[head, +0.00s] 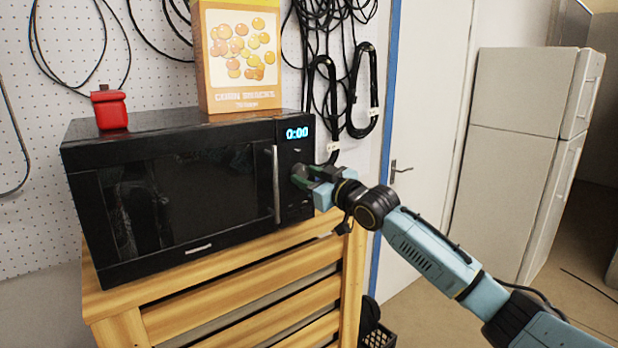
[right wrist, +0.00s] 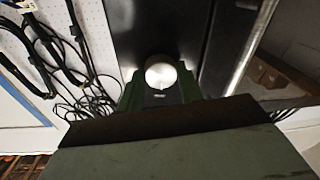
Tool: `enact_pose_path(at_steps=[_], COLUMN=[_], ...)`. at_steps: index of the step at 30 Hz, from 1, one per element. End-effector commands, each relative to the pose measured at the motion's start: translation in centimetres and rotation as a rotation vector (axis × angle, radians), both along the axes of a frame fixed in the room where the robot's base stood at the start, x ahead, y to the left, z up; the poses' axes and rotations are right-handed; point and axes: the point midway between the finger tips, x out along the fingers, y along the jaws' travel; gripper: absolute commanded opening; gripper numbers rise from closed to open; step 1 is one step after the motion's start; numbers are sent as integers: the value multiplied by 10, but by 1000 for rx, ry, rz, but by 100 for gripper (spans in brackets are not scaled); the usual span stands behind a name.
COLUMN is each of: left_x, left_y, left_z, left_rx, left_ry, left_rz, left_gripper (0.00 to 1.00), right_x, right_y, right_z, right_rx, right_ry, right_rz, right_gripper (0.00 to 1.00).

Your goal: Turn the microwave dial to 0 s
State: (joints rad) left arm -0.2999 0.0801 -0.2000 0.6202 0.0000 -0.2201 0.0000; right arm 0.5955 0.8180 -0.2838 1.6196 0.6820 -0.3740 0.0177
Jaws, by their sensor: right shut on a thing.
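A black microwave (head: 190,190) stands on a wooden slatted cabinet, its door closed. Its display (head: 297,133) reads 0:00 in blue. My right gripper (head: 303,174) reaches the control panel from the right, below the display. Its fingers are shut on the microwave dial, which is mostly hidden in the head view. In the right wrist view the round silver dial (right wrist: 161,75) sits between the green fingertips (right wrist: 160,90). My left gripper is not in view.
A corn snacks box (head: 238,55) and a small red container (head: 109,108) stand on top of the microwave. The vertical door handle (head: 276,184) is just left of my gripper. Black cables hang on the pegboard behind. A white fridge (head: 515,150) stands at right.

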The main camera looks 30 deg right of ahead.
Motion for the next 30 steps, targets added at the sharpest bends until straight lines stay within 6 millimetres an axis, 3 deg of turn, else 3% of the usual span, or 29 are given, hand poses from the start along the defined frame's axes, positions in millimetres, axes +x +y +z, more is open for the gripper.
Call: enact_pose_path(at_steps=[3, 4, 9, 20, 30], left_x=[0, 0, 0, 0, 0], left_y=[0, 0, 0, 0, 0], left_z=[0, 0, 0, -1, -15], left_rx=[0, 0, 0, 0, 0], left_ry=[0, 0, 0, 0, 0], left_rz=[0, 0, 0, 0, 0], left_gripper=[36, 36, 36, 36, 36], right_x=[0, 0, 0, -5, -57], right_y=[0, 0, 0, -1, -9], right_z=[1, 1, 1, -2, -6], right_rx=[-3, -3, -1, 0, -5], right_ry=[-2, -2, -1, 1, 2], right_rz=[-1, -1, 0, 0, 1], right_gripper=[14, 39, 58, 58, 58])
